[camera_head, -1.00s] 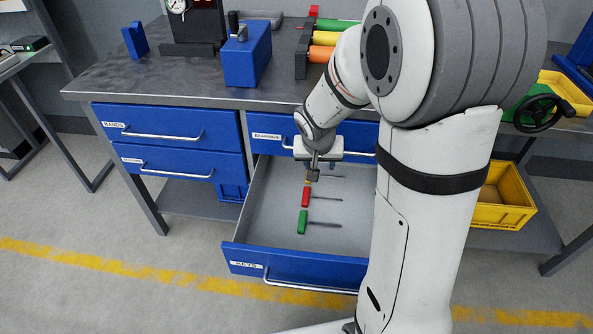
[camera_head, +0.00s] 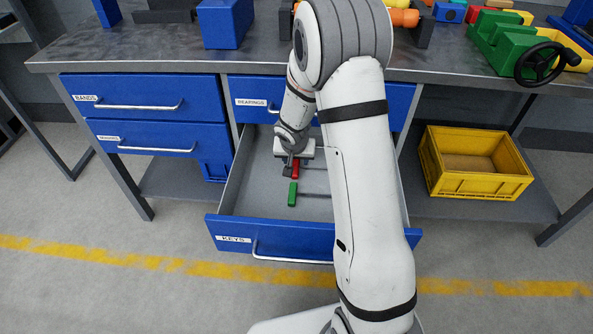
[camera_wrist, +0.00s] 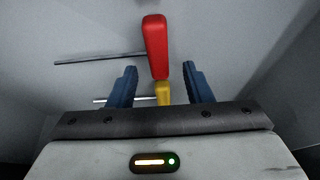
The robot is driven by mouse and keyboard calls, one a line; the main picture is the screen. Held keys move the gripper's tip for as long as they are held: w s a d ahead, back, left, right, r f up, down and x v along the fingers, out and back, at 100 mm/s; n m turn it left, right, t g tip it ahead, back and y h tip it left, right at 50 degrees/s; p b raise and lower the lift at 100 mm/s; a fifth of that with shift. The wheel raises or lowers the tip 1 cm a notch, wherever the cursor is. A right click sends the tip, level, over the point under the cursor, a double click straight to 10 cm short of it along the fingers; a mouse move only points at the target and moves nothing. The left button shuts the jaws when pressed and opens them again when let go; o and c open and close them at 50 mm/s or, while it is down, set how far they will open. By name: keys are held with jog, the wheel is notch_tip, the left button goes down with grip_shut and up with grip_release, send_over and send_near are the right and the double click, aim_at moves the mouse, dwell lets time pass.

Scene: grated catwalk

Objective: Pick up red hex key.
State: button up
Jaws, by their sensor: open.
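The red hex key (camera_head: 296,170) lies in the open drawer labelled KEYS (camera_head: 275,205). It has a red handle and a thin dark shaft. In the wrist view its handle (camera_wrist: 155,45) is ahead of my fingertips, roughly in line with the gap between them, and its shaft points left. My gripper (camera_head: 290,168) is down in the drawer, close beside the red handle in the head view. In the wrist view my gripper (camera_wrist: 159,75) is open, with nothing clasped. A yellow-handled key (camera_wrist: 163,93) shows between the blue fingers, partly hidden by the gripper body.
A green-handled key (camera_head: 292,194) lies nearer the drawer front. The drawer walls surround the keys. The workbench top (camera_head: 130,50) overhangs the drawer's back. A yellow crate (camera_head: 476,188) stands on the lower shelf at right.

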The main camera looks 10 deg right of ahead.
jog(key=shift+w+d+f, duration=0.1)
jog(key=shift+w+f, duration=0.15)
jog(key=shift+f, duration=0.4)
jog(key=shift+c, duration=0.3)
grip_shut()
jog(key=shift+r, duration=0.1)
